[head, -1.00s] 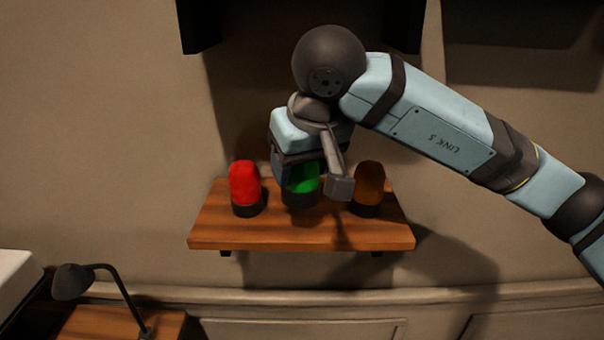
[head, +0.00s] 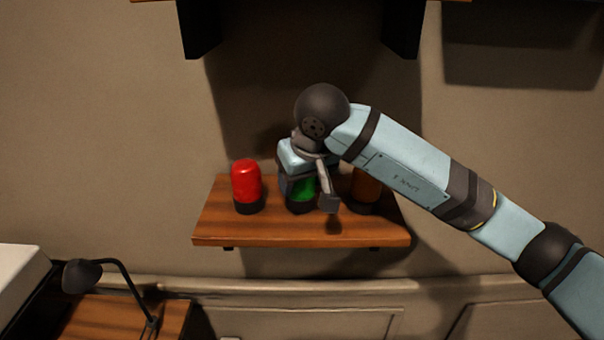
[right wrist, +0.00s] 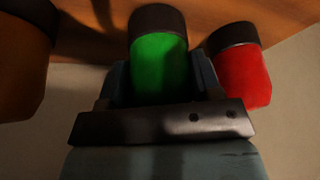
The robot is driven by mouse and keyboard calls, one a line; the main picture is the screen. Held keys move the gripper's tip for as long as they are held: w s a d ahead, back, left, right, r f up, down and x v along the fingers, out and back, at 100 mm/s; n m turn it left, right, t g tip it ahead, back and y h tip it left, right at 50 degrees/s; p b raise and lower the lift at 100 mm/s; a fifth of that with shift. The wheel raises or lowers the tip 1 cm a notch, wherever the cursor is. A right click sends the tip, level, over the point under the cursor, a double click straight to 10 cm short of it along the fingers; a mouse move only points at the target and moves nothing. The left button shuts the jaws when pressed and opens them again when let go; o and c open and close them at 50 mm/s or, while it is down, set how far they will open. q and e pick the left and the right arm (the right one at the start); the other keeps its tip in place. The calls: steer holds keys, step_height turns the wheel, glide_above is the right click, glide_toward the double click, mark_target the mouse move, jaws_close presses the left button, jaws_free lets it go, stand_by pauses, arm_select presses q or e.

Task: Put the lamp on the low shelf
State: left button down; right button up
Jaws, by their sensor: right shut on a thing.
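The low shelf (head: 290,236) is a wooden board on the wall. The green lamp (head: 309,190), with a dark base, is at the middle of the shelf, between a red lamp (head: 246,182) and an amber lamp (head: 366,190). My right gripper (head: 303,186) comes from above and is shut on the green lamp, hiding part of it. In the right wrist view the green lamp (right wrist: 160,65) sits between the two fingers, its dark base at the wooden board. I cannot tell whether the base bears fully on the shelf. My left gripper is not in view.
The red lamp (right wrist: 243,75) stands close beside one finger in the right wrist view; the amber lamp (right wrist: 20,70) is farther off on the other side. A dark desk lamp (head: 83,276) is at the lower left. Dark brackets (head: 400,28) hang above the low shelf.

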steer(key=shift+f+b, duration=0.15)
steer(key=shift+b, duration=0.15)
steer(key=o, duration=1)
steer(key=shift+o, duration=0.2)
steer(key=shift+r+p, duration=0.25)
steer(key=shift+p, duration=0.1)
steer(key=b+v, duration=0.1)
steer(key=v, duration=0.6)
steer(key=shift+r, duration=0.15)
steer(key=shift+s, duration=0.1)
